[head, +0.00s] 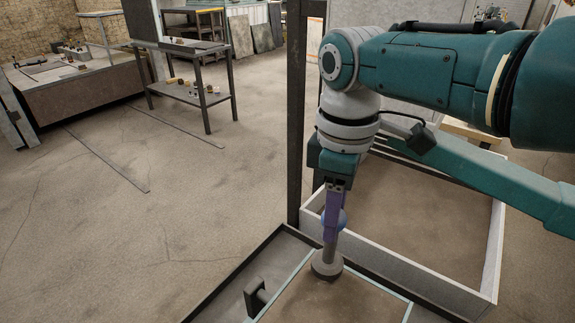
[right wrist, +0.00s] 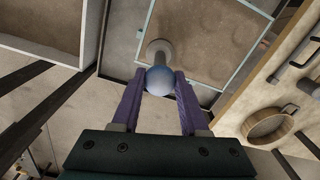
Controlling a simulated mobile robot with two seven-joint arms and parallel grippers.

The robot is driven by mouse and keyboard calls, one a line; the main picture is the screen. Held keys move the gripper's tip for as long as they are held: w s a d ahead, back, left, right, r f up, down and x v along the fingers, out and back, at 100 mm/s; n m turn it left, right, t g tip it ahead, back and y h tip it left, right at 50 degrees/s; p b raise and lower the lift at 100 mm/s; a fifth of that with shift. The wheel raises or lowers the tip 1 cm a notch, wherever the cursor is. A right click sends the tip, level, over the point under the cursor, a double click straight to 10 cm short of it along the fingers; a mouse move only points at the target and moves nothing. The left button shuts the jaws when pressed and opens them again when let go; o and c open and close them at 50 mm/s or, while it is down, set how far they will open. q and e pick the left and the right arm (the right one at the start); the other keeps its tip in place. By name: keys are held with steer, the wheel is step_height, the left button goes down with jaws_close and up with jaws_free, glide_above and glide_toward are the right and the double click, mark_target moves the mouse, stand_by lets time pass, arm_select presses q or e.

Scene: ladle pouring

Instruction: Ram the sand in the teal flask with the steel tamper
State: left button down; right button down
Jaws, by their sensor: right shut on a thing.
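The flask (head: 283,287) is a teal-edged frame filled with brown sand (head: 335,302), at the bottom of the head view. It also shows at the top of the right wrist view (right wrist: 244,47). The steel tamper (head: 327,263) has a round grey foot and a blue ball on its handle. My right gripper (head: 335,203) points down with its purple fingers shut on the tamper by the ball (right wrist: 160,80). The tamper is roughly upright, its foot over the sand near the flask's far left corner. I cannot tell whether the foot touches the sand. My left gripper is out of view.
A white-walled box of sand (head: 398,268) stands just behind the flask, beside a dark post (head: 296,110). A dark handle (head: 257,298) is left of the flask. The right wrist view shows a round sieve (right wrist: 270,122) on a wooden surface. The floor at left is open.

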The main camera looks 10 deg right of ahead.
steer(key=shift+f+b, duration=0.35)
step_height(320, 180, down, 3)
steer(key=b, duration=0.2)
steer(key=shift+b, duration=0.4)
step_height(320, 180, up, 4)
steer(key=p, duration=0.4)
steer(key=shift+f, duration=0.1)
